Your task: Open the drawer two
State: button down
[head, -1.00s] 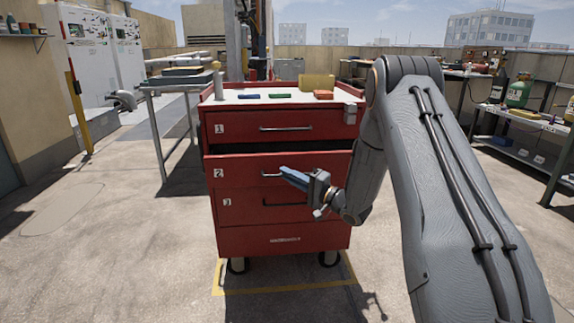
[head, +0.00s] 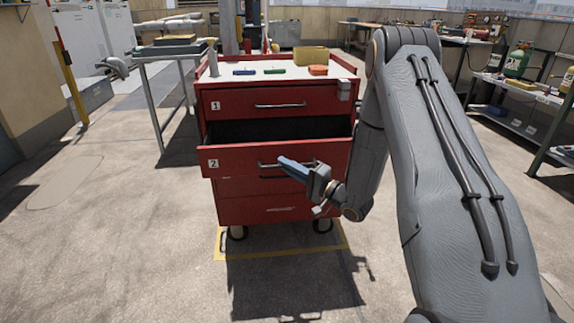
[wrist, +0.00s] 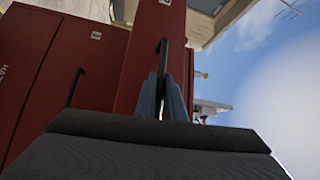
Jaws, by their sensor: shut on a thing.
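The red tool cabinet (head: 272,210) stands on the ground in front of me in the head view. Its drawer two (head: 222,163), marked with a white 2, is pulled out partway, and its dark inside shows above the front. My gripper (head: 282,164) is shut on the bar handle (head: 268,165) of drawer two. In the wrist view the blue fingers (wrist: 163,100) close around the dark handle (wrist: 162,55). Drawer one (head: 235,102) above is closed.
On the cabinet's top lie a blue piece (head: 244,72), a green piece (head: 275,71), an orange piece (head: 318,70) and a yellow box (head: 311,56). A metal table (head: 170,50) stands at left, a shelf bench (head: 520,110) at right. Ground in front is clear.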

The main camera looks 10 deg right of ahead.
jog(key=c, duration=1.9)
grip_release()
jog(key=shift+o, duration=0.2)
jog(key=v, duration=0.7)
jog(key=shift+s+d+p, duration=0.25)
jog(key=shift+p, duration=0.15)
